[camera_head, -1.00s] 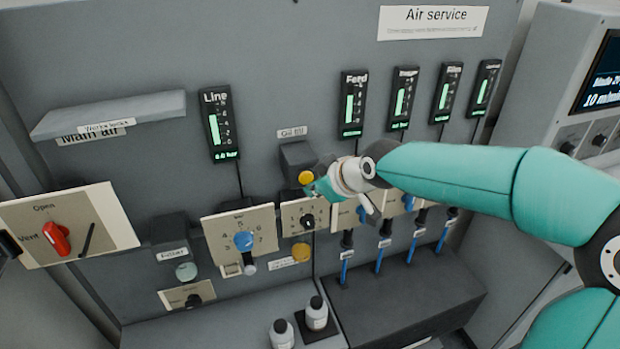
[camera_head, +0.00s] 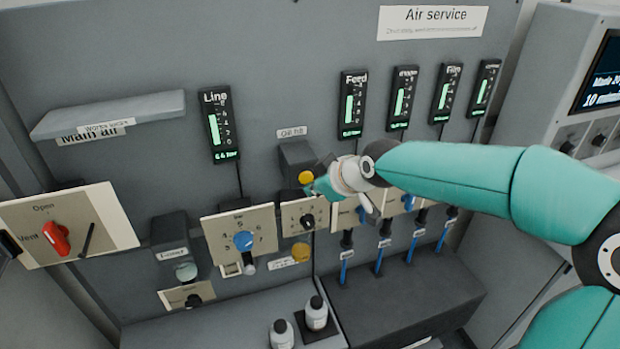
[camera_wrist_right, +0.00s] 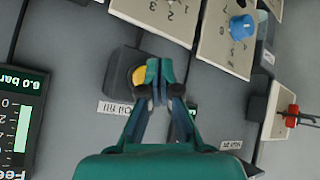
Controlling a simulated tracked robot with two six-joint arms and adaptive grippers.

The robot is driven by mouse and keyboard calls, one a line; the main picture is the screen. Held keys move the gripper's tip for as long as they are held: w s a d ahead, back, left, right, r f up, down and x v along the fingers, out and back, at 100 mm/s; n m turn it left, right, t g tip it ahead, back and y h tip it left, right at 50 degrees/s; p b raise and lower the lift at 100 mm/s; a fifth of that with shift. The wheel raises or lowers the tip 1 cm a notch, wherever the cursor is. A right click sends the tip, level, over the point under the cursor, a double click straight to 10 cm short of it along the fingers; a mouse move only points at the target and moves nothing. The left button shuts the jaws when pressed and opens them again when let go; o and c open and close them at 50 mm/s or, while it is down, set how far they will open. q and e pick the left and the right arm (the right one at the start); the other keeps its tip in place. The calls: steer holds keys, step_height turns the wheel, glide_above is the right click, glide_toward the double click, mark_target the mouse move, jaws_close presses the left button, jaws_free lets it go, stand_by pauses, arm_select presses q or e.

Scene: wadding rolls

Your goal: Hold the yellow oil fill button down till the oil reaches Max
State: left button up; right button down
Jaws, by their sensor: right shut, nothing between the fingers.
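The yellow oil fill button (camera_head: 306,177) sits on a dark box under the "Oil fill" label (camera_head: 291,132). It also shows in the right wrist view (camera_wrist_right: 138,76), partly covered by a fingertip. My right gripper (camera_head: 314,189) is shut and empty, its tips at the right edge of the button in the head view. In the wrist view the closed fingertips (camera_wrist_right: 159,76) overlap the button's side; I cannot tell if they touch or press it. An amber round part (camera_head: 300,252) sits below the dial plate; no Max mark or oil level is readable. My left gripper is not in view.
A dial plate (camera_head: 290,217) sits just below the button. A blue knob (camera_head: 243,240) and a red valve handle (camera_head: 56,238) are to the left. Lit gauges (camera_head: 353,105) line the panel above. Two small bottles (camera_head: 316,314) stand on the ledge below.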

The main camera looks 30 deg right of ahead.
steer(key=shift+w+d, duration=0.1)
steer(key=shift+w, duration=0.35)
steer(key=shift+w+d, duration=0.1)
steer(key=shift+w, duration=0.3)
stand_by(7.2)
